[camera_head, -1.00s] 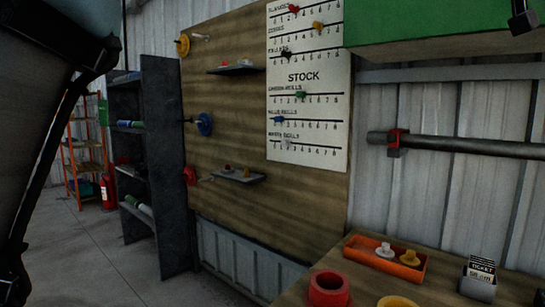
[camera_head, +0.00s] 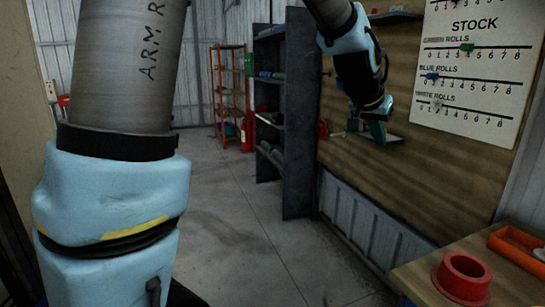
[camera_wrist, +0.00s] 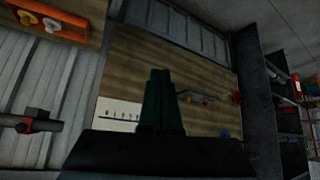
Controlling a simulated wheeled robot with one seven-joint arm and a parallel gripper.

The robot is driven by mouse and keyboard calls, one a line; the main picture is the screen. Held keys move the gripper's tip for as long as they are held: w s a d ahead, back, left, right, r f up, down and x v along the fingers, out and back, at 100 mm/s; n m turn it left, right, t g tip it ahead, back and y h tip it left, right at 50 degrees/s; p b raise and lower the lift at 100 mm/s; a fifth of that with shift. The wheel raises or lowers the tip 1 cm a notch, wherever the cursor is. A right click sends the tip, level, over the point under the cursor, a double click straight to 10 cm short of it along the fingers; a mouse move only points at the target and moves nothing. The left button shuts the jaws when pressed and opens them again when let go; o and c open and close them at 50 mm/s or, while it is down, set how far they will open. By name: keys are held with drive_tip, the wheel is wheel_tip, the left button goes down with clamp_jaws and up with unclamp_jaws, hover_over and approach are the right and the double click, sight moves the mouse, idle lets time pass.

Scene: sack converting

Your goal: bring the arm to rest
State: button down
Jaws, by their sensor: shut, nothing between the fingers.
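My gripper (camera_head: 377,131) shows small in the head view at the end of my blue and grey arm, in front of the wooden board (camera_head: 350,178). Its dark green fingers point down and look closed together, with nothing held. In the wrist view my gripper (camera_wrist: 160,72) shows its two fingers side by side, touching, against the wooden board (camera_wrist: 215,70). The fingers appear clear of the board, though the exact gap is hard to tell.
A wooden table (camera_head: 412,278) with a red ring (camera_head: 463,280) and an orange tray (camera_head: 520,250) stands at the lower right. A dark shelf (camera_head: 296,120), a fire extinguisher (camera_head: 246,134) and an orange rack (camera_head: 230,85) stand behind. The middle floor (camera_head: 225,220) is clear.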

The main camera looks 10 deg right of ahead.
drive_tip(key=w+a+f+n+g+y, duration=0.15)
drive_tip(key=a+f, duration=0.35)
drive_tip(key=a, duration=0.7)
drive_tip(key=a+f+n+t+y, duration=0.1)
drive_tip(key=a+f+n+y, duration=0.3)
drive_tip(key=a, duration=0.7)
drive_tip(key=s+a+f+n+g, duration=0.1)
drive_tip(key=s+a+f, duration=0.3)
drive_tip(key=a, duration=0.3)
drive_tip(key=s+a+f+n+g, duration=0.2)
drive_tip(key=s+a, duration=0.3)
drive_tip(key=a, duration=0.3)
drive_tip(key=shift+a+f+y, duration=0.25)
drive_tip(key=shift+f+y, duration=0.1)
drive_tip(key=shift+f, duration=0.5)
drive_tip(key=shift+s, duration=0.1)
